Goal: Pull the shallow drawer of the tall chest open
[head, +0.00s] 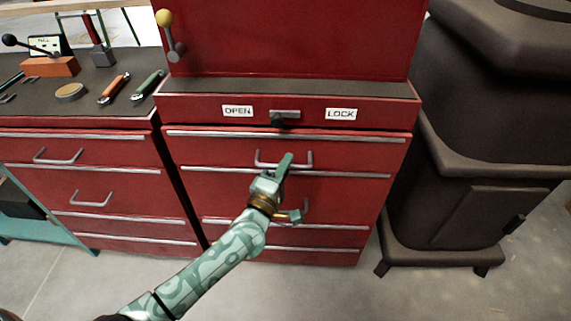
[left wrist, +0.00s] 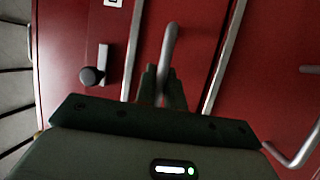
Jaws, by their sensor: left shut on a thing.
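The tall red chest (head: 340,190) stands in the middle of the head view. Its shallow top drawer (head: 220,150) has a pale strip along its upper edge and a silver bar handle (head: 309,158). The drawer front looks about flush with the chest. My left gripper (head: 284,166) is at this handle, partly covering it, with its arm coming from the lower left. In the left wrist view its fingers (left wrist: 163,85) are shut around the handle bar (left wrist: 169,45). A lower handle (head: 304,208) is partly hidden behind my gripper. My right gripper is not in view.
Above the drawer, a dark-knobbed latch (head: 284,115) sits between OPEN (head: 238,111) and LOCK (head: 341,114) labels. A lower red cabinet (head: 80,180) with tools on top stands left. A dark stove (head: 470,150) stands close on the right. Grey floor in front is clear.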

